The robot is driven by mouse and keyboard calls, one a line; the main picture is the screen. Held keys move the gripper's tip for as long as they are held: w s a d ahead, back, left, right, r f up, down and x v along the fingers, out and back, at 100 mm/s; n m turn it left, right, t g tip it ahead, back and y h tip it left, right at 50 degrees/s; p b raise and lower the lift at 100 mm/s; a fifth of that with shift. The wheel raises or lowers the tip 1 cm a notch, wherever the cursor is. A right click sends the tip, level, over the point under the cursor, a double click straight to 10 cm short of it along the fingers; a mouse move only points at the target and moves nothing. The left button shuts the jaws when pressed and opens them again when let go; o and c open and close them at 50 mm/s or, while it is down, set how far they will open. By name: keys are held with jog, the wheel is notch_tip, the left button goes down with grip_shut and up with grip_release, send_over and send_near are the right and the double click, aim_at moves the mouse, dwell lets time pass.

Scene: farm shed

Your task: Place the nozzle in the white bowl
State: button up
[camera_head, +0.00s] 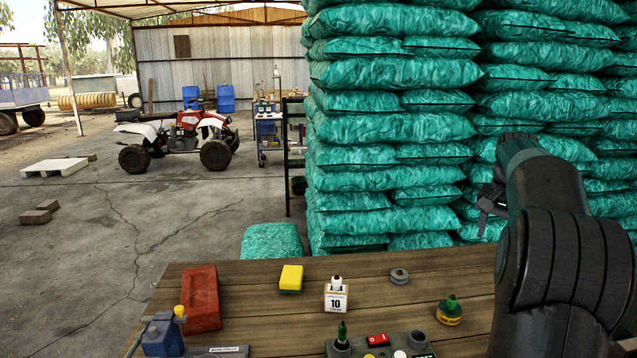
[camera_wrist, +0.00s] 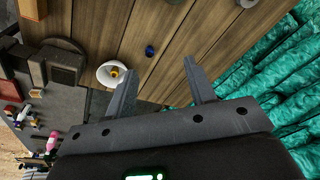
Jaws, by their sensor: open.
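The white bowl (camera_wrist: 103,77) sits on the wooden table in the wrist view, just left of my gripper's left finger. A small yellow-orange piece (camera_wrist: 115,71) shows inside the bowl; it may be the nozzle, but it is too small to be sure. My gripper (camera_wrist: 160,69) is open, with nothing between its fingers, above the table. In the head view my gripper (camera_head: 490,200) shows only partly, beside my dark arm at the right. I cannot make out the bowl in the head view.
A small blue object (camera_wrist: 150,50) lies beyond my fingertips. On the table (camera_head: 255,315) are a red brick-like block (camera_head: 201,300), a yellow sponge-like block (camera_head: 291,279), a white numbered box (camera_head: 336,298) and a green-topped pot (camera_head: 449,312). Stacked green bags (camera_head: 390,130) rise behind the table.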

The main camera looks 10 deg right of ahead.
jog(key=s+a+r+n+t, duration=0.1)
jog(key=s+a+n, duration=0.1)
jog(key=s+a, duration=0.35)
jog(key=s+a+r+n, duration=0.1)
jog(key=s+a, duration=0.1)
jog(key=a, duration=0.7)
jog(key=s+a+r+n+t, duration=0.1)
jog(key=s+a+n, duration=0.1)
jog(key=s+a, duration=0.35)
jog(key=s+a+f+n+t, duration=0.1)
jog(key=s+a+f+n, duration=0.1)
jog(key=s+a+f, duration=0.3)
jog(key=s+a+f+n+t+y, duration=0.1)
jog(key=s+a+f, duration=0.3)
jog(key=s+a, duration=0.4)
jog(key=s+n, duration=0.1)
jog(key=s, duration=0.2)
jog(key=shift+s+a+f+n, duration=0.3)
jog(key=shift+f, duration=0.1)
